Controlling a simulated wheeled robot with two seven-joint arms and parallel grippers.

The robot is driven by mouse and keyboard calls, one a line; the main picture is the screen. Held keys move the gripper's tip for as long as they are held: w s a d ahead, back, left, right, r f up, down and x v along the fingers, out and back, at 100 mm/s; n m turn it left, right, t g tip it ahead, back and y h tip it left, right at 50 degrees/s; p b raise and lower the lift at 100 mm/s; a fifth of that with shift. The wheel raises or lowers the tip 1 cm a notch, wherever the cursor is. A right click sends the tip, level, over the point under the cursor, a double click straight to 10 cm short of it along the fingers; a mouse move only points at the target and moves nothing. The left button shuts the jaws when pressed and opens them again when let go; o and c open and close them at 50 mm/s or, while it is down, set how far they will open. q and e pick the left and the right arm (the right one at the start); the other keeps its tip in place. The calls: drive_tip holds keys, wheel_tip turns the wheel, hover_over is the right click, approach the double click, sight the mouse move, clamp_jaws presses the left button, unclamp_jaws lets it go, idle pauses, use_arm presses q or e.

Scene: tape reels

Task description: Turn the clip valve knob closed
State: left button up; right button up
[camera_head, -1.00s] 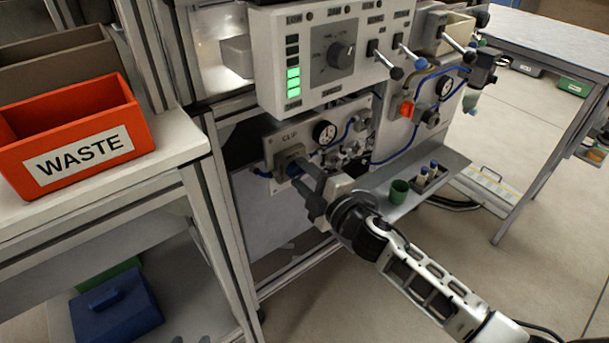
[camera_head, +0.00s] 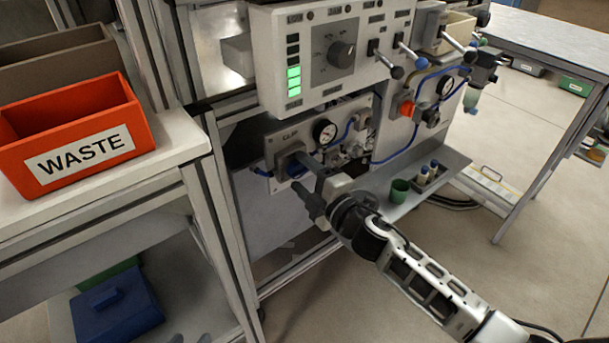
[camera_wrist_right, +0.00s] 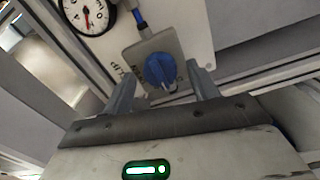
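The clip valve knob (camera_wrist_right: 160,70) is blue, on a grey block on the light panel in the right wrist view. In the head view it is not clearly seen behind my fingers. The plate marked CLIP (camera_head: 283,142) shows there, beside a round gauge. My right gripper (camera_head: 300,172) is in front of this plate. In the wrist view my right gripper (camera_wrist_right: 161,75) is open, with one finger on each side of the knob and visible gaps to it. Whether the fingertips reach the knob's depth I cannot tell. My left gripper is not in view.
Above the gripper juts a control box (camera_head: 310,60) with a dial, levers and green lights. A shelf (camera_head: 435,180) with a green cup (camera_head: 399,190) is to the right. An orange WASTE bin (camera_head: 80,140) stands on the left bench. A gauge (camera_wrist_right: 90,14) is near the knob.

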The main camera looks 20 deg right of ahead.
drive_tip(key=v, duration=1.6)
